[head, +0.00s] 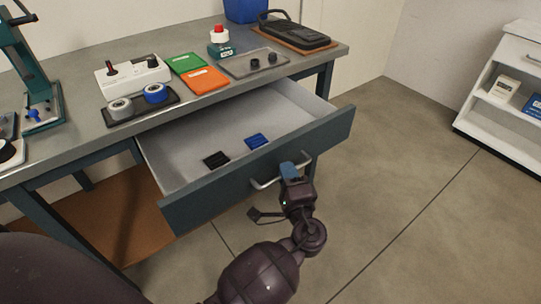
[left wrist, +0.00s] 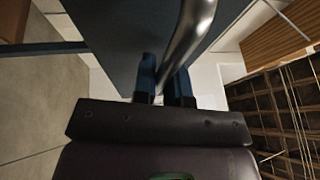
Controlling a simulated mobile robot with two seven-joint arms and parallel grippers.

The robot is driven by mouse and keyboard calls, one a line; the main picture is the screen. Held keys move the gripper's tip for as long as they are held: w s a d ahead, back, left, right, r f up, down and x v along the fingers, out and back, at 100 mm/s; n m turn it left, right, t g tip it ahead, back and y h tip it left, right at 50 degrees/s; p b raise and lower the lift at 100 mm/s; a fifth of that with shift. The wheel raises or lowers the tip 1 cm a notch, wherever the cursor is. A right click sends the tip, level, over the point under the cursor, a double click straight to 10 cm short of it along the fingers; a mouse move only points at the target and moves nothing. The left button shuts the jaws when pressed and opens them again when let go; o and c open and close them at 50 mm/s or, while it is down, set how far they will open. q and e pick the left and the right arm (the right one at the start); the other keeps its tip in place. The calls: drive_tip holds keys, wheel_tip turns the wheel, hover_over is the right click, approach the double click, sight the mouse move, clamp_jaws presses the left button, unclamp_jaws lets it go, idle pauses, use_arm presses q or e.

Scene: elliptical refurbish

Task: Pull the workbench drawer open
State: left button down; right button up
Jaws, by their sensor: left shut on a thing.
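The workbench drawer (head: 185,208) is pulled out from under the grey workbench top (head: 75,138). Its light inside shows, with a black item (head: 216,159) and a blue item (head: 256,141) lying in it. My left gripper (head: 289,172) is at the metal bar handle (head: 264,184) on the dark drawer front. In the left wrist view the two blue fingers (left wrist: 165,88) are on either side of the handle bar (left wrist: 188,38), shut on it. The fingertips are partly hidden by the bar. My right gripper is not in view.
On the bench stand a white control box (head: 133,75), green (head: 184,63) and orange (head: 204,80) cards, tape rolls (head: 155,94) and a black case (head: 297,37). A white shelf (head: 500,85) stands at the right. The floor (head: 400,190) between is clear.

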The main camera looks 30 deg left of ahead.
use_arm(q)
drive_tip(key=s+d, duration=0.2)
drive_tip(key=d, duration=0.3)
drive_tip(key=shift+s+d, duration=0.15)
drive_tip(key=shift+d, duration=0.2)
drive_tip(key=c, duration=1.2)
unclamp_jaws()
